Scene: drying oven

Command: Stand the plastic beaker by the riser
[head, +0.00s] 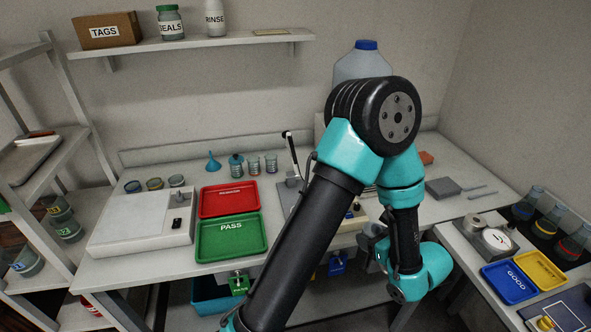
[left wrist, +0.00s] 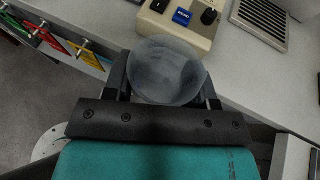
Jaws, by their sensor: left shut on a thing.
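The plastic beaker (left wrist: 167,72) is translucent grey. In the left wrist view I look into its round mouth. My left gripper (left wrist: 165,88) is shut on it, with one dark finger on each side. The beaker is in front of the bench edge, below a beige control box in that view. In the head view my left arm reaches over the bench and bends down; its gripper (head: 378,252) is partly hidden by the arm. A low white raised block (head: 125,235) stands at the bench's left end, with small cups at its back; I cannot tell whether it is the riser. My right gripper is not in view.
A red tray (head: 229,199) and a green tray (head: 231,237) lie beside the white block. The beige control box (left wrist: 178,20) has a blue switch and a black knob. A side bench at right holds flasks and blue and yellow trays (head: 540,270). Colored tags hang along the front edge.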

